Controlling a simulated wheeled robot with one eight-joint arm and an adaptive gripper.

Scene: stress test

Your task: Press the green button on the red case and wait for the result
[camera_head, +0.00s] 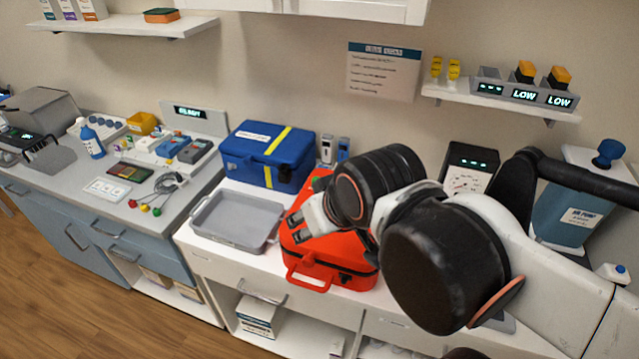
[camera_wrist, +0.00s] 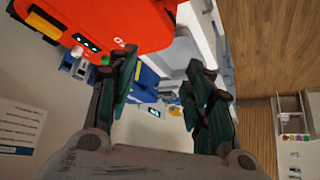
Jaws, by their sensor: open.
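The red case (camera_head: 345,277) stands on the white counter, its handle facing the front. In the wrist view the red case (camera_wrist: 130,22) fills the top left. It has a dark panel (camera_wrist: 87,43) with small lit green marks, and a small green spot (camera_wrist: 105,60), likely the green button, beside the left finger. My gripper (camera_head: 305,222) is over the left part of the case. In the wrist view my gripper (camera_wrist: 160,82) is open with nothing between its fingers. Contact with the case cannot be told.
A grey tray (camera_head: 205,239) lies left of the case, and a blue case (camera_head: 255,170) stands behind it. A gauge box (camera_head: 467,178) and a blue container (camera_head: 568,205) stand to the right. A shelf (camera_head: 500,100) with lit displays is above.

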